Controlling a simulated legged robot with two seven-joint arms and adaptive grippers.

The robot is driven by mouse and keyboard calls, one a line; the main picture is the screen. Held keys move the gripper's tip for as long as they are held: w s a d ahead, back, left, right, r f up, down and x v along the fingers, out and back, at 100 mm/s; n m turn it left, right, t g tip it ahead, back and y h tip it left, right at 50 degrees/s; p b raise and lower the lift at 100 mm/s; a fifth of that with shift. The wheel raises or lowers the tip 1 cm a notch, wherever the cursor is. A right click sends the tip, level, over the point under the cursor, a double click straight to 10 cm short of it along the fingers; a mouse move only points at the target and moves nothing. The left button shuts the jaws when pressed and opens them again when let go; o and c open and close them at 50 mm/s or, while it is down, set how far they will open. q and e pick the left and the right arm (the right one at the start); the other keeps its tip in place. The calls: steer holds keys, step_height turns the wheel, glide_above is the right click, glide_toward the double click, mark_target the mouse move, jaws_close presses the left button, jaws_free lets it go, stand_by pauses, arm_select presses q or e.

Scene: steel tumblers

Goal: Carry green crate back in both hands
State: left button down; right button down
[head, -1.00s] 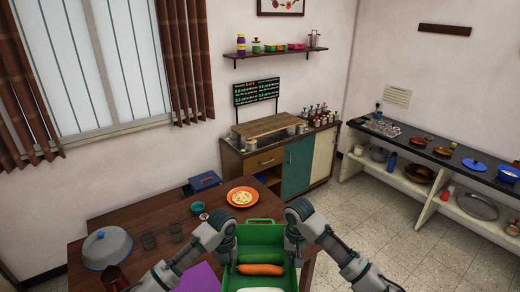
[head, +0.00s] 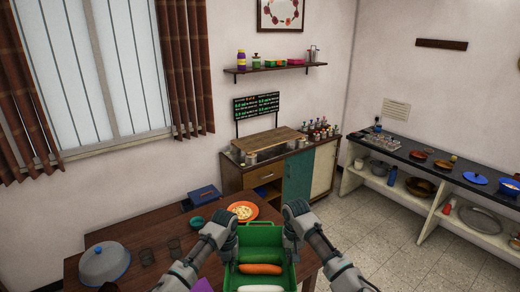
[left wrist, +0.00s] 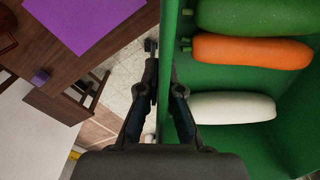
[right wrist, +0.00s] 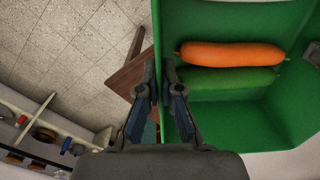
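The green crate (head: 260,234) is at the bottom centre of the head view, between my two grippers. Inside lie a green vegetable (head: 260,256), an orange carrot (head: 261,268) and a white radish (left wrist: 232,107). My left gripper (head: 226,224) has its fingers on both sides of the crate's left wall, as the left wrist view (left wrist: 166,90) shows. My right gripper (head: 294,216) pinches the opposite wall the same way, as the right wrist view (right wrist: 160,85) shows. The crate looks roughly level. Floor shows below it in both wrist views, so it is held up.
A wooden table (head: 160,225) stands ahead and left, with an orange plate (head: 243,211), a teal cup (head: 196,222), glasses and a domed cover (head: 104,262). A cabinet (head: 298,172) is behind. A dark counter (head: 437,160) stands right. Tiled floor (head: 365,225) is clear between.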

mark_target(227, 287)
arm_select(q)
steer(key=shift+w+d+r, duration=0.1)
steer(key=shift+d, duration=0.1)
arm_select(e)
steer(key=shift+w+a+r, duration=0.1)
steer(key=shift+a, duration=0.1)
steer(key=shift+s, duration=0.2)
